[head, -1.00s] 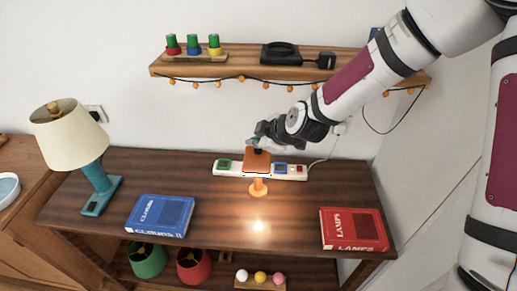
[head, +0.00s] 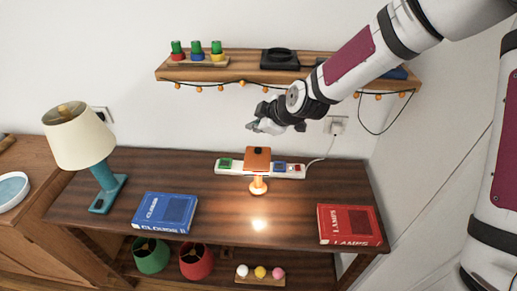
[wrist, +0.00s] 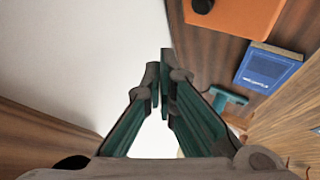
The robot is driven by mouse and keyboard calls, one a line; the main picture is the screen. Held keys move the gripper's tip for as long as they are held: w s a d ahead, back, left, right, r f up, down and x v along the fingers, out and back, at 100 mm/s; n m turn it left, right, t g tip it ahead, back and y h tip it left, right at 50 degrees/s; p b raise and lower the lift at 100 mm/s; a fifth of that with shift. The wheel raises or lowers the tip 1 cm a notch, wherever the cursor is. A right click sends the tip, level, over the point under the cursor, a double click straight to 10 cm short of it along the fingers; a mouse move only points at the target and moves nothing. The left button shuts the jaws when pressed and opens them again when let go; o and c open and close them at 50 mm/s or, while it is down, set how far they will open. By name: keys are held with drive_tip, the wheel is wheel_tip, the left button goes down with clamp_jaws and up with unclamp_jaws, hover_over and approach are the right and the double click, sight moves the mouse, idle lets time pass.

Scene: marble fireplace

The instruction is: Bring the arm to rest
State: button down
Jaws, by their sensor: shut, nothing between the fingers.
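My gripper (head: 254,126) is shut and empty. In the head view it hangs in the air above the back of the dark wooden table, just above a small lamp with an orange square shade (head: 257,157). In the wrist view the fingertips of my gripper (wrist: 159,68) are together with nothing between them. The orange shade (wrist: 235,14) shows at the top of the wrist view, apart from the fingers. My arm reaches in from the upper right, below and in front of the wall shelf.
The wall shelf (head: 240,74) with a string of orange lights is close behind my arm. A white power strip (head: 232,168) lies behind the small lamp. A blue book (head: 165,213), a red book (head: 350,224) and a cream-shaded lamp (head: 78,136) stand on the table.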

drive_tip(key=s+d+r+m+h, duration=0.6)
drive_tip(key=s+d+r+m, duration=0.3)
drive_tip(key=s+d+r, duration=0.6)
drive_tip(key=s+d+r+m, duration=0.1)
drive_tip(key=s+d+m, duration=0.1)
drive_tip(key=s, duration=0.3)
drive_tip(key=s+d+r+m+g, duration=0.1)
drive_tip(key=s+d+m, duration=0.2)
drive_tip(key=s, duration=0.3)
drive_tip(key=s+d+r+m, duration=0.1)
drive_tip(key=s+d+m, duration=0.1)
drive_tip(key=s, duration=0.4)
drive_tip(key=shift+d+r+m, duration=0.15)
drive_tip(key=shift+d+m, duration=0.05)
drive_tip(key=shift+m, duration=0.3)
drive_tip(key=shift+s, duration=0.1)
